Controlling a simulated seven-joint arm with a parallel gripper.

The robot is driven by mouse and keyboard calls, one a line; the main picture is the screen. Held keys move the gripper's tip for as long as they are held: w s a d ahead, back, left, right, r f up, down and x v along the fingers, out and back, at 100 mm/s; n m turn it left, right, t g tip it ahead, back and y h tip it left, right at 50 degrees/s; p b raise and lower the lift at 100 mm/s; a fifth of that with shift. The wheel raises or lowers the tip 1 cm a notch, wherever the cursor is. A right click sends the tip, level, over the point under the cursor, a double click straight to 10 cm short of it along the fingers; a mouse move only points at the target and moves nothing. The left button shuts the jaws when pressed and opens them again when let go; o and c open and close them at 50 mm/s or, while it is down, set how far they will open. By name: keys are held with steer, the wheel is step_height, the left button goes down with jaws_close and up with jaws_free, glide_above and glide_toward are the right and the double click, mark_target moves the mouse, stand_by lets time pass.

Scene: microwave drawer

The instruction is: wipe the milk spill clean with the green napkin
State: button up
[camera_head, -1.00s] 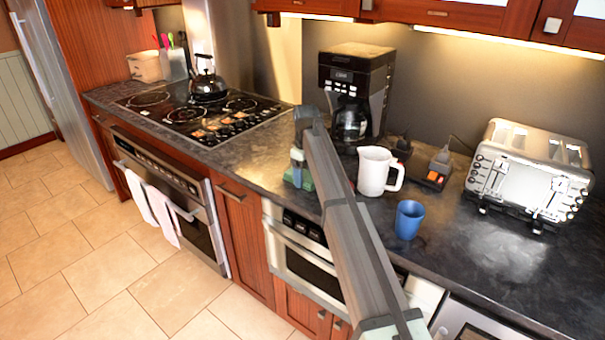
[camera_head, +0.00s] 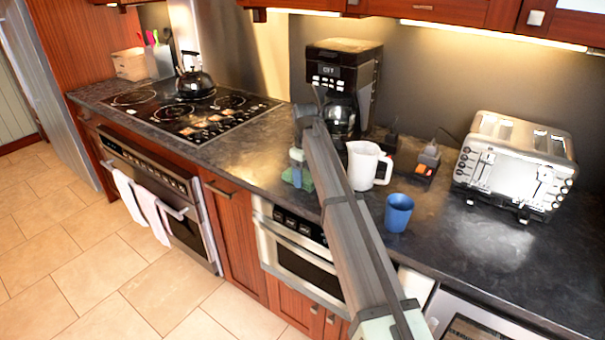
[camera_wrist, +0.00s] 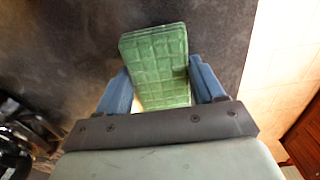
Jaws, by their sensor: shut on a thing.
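The green napkin (camera_wrist: 158,58) is a folded, quilted-looking pad. My gripper (camera_wrist: 162,85) is shut on it, with one blue finger on each side, and the napkin sticks out past the fingertips. In the head view my gripper (camera_head: 297,158) is at the counter's front part, left of the white mug, with the green napkin (camera_head: 299,179) low at the counter surface. I cannot tell whether it touches. A small pale patch (camera_wrist: 138,104) shows beside the napkin in the wrist view; I cannot tell if it is milk. The spill is not clearly visible in the head view.
A white mug (camera_head: 365,167) and a blue cup (camera_head: 398,213) stand right of my gripper. A coffee maker (camera_head: 343,75) stands behind, a toaster (camera_head: 515,165) at the right, and a stove with a kettle (camera_head: 195,80) at the left. The counter's front edge is close by.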

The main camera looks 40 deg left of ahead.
steer(key=shift+d, duration=2.1)
steer(key=shift+a, duration=0.1)
steer(key=shift+a, duration=3.6)
steer(key=shift+a, duration=0.15)
steer(key=shift+a, duration=3.3)
steer(key=shift+d, duration=0.15)
steer(key=shift+d, duration=2.4)
steer(key=shift+d, duration=0.15)
